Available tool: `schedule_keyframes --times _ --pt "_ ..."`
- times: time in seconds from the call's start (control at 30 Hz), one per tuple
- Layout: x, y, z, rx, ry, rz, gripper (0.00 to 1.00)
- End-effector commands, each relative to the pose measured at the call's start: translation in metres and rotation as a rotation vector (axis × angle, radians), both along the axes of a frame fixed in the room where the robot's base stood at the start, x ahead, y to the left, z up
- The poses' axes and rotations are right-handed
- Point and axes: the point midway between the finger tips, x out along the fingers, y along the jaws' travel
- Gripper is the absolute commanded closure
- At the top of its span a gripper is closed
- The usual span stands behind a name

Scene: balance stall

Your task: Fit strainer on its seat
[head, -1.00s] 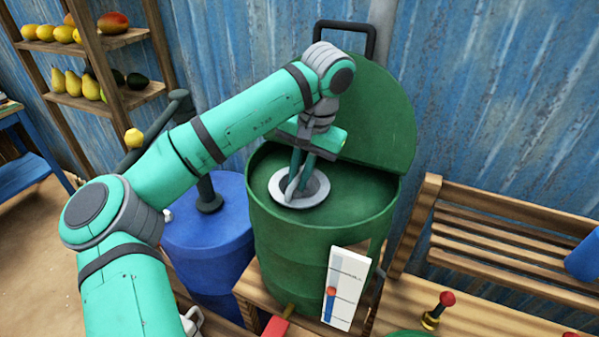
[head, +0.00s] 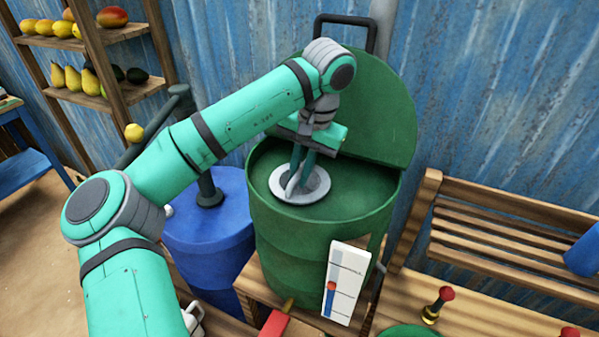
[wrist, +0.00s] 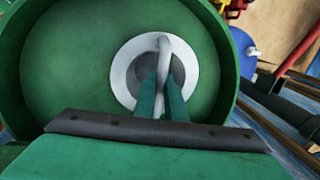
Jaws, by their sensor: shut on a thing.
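The strainer (wrist: 119,73) is a pale grey ring with a darker middle and an upright loop handle. It also shows in the head view (head: 318,186), over the recessed top of the green barrel (head: 320,240). My gripper (wrist: 163,100) is shut on the loop handle, and its fingers point down over the ring's middle. In the head view my gripper (head: 299,178) is above the barrel top. The seat is not visible apart from the strainer; the ring covers that spot. I cannot tell whether the ring rests flush or hangs slightly above.
A half-round green lid (head: 375,115) stands raised behind the barrel. A gauge board (head: 344,285) is on the barrel's front, with a red tap handle (head: 276,322) below. A blue barrel (head: 208,235) stands to the left, and a slatted wooden rack (head: 500,235) to the right.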

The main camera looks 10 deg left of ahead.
Motion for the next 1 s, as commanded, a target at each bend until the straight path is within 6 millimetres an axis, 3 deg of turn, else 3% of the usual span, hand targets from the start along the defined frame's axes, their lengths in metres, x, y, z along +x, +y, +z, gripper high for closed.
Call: schedule_keyframes --times 1.0 --pt "-0.0013 0.0012 -0.0059 0.000 0.000 0.001 1.00"
